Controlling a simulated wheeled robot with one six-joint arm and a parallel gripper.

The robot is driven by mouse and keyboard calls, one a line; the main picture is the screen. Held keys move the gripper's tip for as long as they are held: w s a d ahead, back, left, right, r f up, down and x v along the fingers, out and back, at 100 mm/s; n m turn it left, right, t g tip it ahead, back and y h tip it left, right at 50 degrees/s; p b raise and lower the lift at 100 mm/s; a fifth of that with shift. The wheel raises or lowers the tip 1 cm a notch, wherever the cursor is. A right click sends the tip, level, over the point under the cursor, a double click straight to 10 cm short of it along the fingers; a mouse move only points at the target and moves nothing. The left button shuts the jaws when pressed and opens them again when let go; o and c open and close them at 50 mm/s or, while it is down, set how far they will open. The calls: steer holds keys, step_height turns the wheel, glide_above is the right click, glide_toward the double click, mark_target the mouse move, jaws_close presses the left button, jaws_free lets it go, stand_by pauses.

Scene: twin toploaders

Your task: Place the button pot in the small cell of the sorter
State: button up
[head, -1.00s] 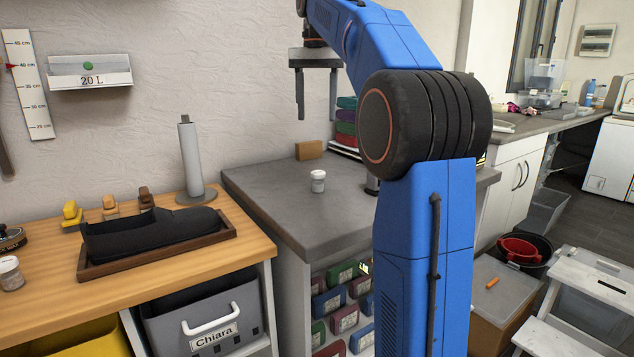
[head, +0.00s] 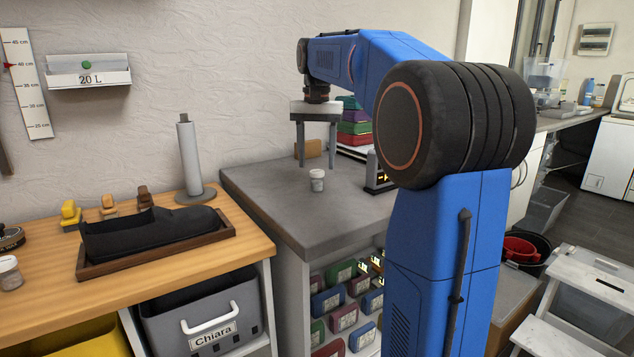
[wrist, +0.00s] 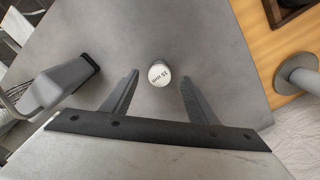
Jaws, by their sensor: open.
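A small pot (head: 317,180) with a white lid and clear body stands upright on the grey counter. In the wrist view its round lid (wrist: 159,73) carries small dark print that looks like "15 mm". My gripper (head: 316,156) is open and empty above the counter, fingers pointing down. In the wrist view, the pot shows between the fingertips (wrist: 158,79), touching neither. A second similar pot (head: 10,273) stands on the wooden bench at the far left. I cannot make out a sorter with cells in either view.
A grey post on a round base (head: 189,160) and a wooden tray with a black object (head: 150,262) stand on the bench. A dark device (head: 378,172) is right of the pot; a tan block (head: 308,149) and stacked coloured cases (head: 354,128) are behind. The front counter is clear.

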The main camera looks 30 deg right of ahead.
mark_target(317, 172)
steer(key=shift+f, duration=1.25)
steer(key=shift+c, duration=0.5)
steer(key=c, duration=1.1)
step_height(317, 172, up, 10)
steer(key=shift+s, duration=0.15)
